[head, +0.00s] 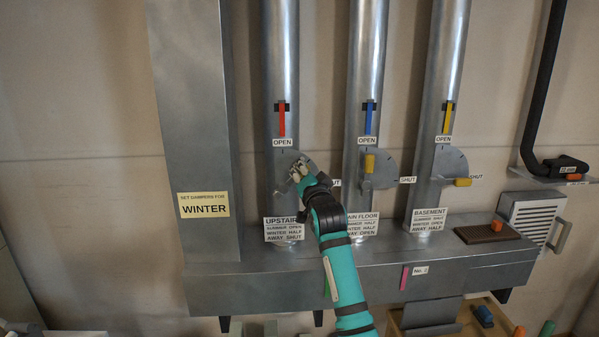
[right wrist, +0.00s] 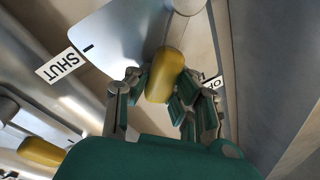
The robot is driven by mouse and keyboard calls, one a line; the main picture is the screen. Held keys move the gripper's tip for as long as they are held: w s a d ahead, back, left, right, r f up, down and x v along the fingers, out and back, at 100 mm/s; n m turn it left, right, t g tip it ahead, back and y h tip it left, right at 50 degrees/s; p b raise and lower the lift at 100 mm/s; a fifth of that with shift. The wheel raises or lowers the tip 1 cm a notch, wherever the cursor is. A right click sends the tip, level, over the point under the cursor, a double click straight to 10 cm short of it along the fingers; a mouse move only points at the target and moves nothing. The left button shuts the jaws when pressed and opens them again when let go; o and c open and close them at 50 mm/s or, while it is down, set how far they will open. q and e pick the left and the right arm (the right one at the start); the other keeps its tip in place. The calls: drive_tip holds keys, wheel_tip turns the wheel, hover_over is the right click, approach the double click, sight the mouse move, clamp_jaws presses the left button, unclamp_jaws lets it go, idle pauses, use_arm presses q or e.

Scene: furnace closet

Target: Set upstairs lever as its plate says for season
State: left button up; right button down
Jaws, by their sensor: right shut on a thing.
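The upstairs lever's yellow knob (right wrist: 165,75) sits between the fingers of my right gripper (right wrist: 155,92), which is shut on it. In the head view my right gripper (head: 299,171) covers most of that lever, in front of the upstairs quadrant plate (head: 289,158). The gripper is up and right of the pivot, between the OPEN label (head: 282,142) and the mostly covered SHUT label. The exact lever angle is hidden. The upstairs plate (head: 284,229) reads summer open, winter half, away shut. The season sign (head: 204,205) reads WINTER. My left gripper is not in view.
The main floor lever (head: 370,163) points up toward OPEN. The basement lever (head: 463,182) points right toward SHUT. Red, blue and yellow tabs sit higher on the ducts. A brown pad (head: 487,233) lies on the metal box at right, beside a white vented unit (head: 533,217).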

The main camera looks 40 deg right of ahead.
drive_tip(key=shift+f, duration=0.6)
drive_tip(key=c, duration=1.5)
unclamp_jaws()
drive_tip(key=shift+c, duration=0.2)
drive_tip(key=o, duration=0.4)
drive_tip(key=shift+s+r, duration=0.15)
drive_tip(key=shift+r, duration=0.25)
drive_tip(key=v, duration=1.2)
